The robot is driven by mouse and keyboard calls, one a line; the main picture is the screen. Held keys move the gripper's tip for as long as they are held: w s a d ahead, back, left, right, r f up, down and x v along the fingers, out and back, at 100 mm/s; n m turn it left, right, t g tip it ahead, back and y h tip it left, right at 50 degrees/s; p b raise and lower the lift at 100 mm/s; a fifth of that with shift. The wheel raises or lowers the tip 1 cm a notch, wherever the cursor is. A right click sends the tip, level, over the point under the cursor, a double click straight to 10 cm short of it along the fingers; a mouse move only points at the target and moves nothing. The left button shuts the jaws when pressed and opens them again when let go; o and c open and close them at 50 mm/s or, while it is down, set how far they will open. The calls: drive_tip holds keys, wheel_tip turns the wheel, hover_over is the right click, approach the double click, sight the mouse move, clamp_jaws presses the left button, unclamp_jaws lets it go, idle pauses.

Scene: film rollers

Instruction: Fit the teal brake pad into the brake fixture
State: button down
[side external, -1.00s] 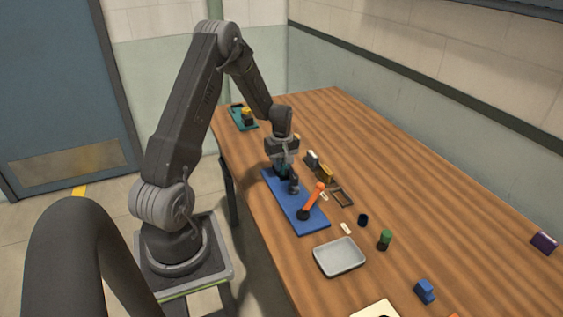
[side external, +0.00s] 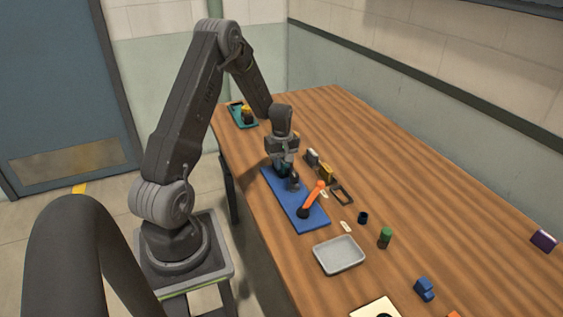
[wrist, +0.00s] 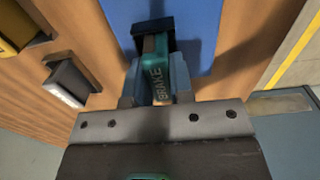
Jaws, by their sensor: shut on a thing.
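My gripper (wrist: 155,85) is shut on the teal brake pad (wrist: 157,72), which has the word BRAKE on its face. The pad sits between the two grey-blue fingers. Its far end is at the black brake fixture (wrist: 150,28) on the blue board (wrist: 200,20); I cannot tell how deep it sits in it. In the side external view, my gripper (side external: 286,168) is low over the far end of the blue board (side external: 312,222), and the fingers mostly hide the pad and fixture.
An orange lever (side external: 314,196) stands on the near part of the board. To the right are a pale block (side external: 312,156), a yellow block (side external: 327,172) and a dark frame (side external: 343,194). A grey tray (side external: 339,256) lies nearer. The table's right side is mostly clear.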

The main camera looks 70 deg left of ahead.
drive_tip(key=c, duration=0.5)
unclamp_jaws()
drive_tip(key=shift+r, duration=3.5)
